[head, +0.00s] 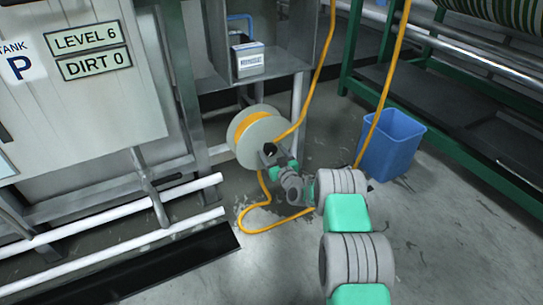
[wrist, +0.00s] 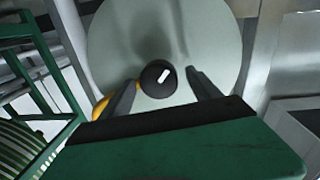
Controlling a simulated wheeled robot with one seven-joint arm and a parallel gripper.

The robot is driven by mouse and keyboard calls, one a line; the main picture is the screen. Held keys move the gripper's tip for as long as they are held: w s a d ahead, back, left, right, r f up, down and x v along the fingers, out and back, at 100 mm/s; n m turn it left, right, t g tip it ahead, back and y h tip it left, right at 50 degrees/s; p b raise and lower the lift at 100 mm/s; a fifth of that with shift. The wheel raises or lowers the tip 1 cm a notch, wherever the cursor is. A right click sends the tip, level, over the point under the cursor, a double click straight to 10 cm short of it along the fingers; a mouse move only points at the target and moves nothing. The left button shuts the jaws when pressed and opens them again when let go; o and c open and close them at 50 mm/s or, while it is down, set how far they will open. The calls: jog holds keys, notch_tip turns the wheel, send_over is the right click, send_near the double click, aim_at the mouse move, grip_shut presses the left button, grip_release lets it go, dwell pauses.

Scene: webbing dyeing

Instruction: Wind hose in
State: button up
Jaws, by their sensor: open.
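A hose reel (head: 258,137) with a pale grey disc and orange hose wound on it is mounted low beside a steel cabinet. The orange hose (head: 260,222) runs from the reel, loops on the floor, and also rises toward the top of the picture. In the wrist view the reel's disc (wrist: 205,40) faces me, with a black knob (wrist: 158,78) bearing a white mark near its middle. My gripper (wrist: 156,80) is open, its two fingers on either side of the knob. I cannot tell whether they touch it. In the head view my gripper (head: 270,152) is at the reel's front.
A blue bin (head: 392,145) stands on the floor right of my arm. A green-framed rack (head: 455,150) fills the right side. White pipes (head: 120,230) and a tank panel (head: 85,70) with signs reading LEVEL 6 and DIRT 0 are at left. The front floor is clear.

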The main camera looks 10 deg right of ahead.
jog(key=shift+c, duration=0.2)
jog(key=c, duration=1.3)
jog(key=shift+m, duration=0.4)
jog(key=m, duration=0.4)
jog(key=shift+m+g, duration=0.3)
jog(key=m, duration=0.5)
jog(key=shift+w+d, duration=0.1)
jog(key=shift+d, duration=0.05)
jog(key=m+y, duration=0.1)
jog(key=m, duration=0.4)
jog(key=shift+g, duration=0.4)
jog(key=m, duration=0.5)
jog(key=shift+d+y, duration=0.1)
jog(key=shift+y, duration=0.3)
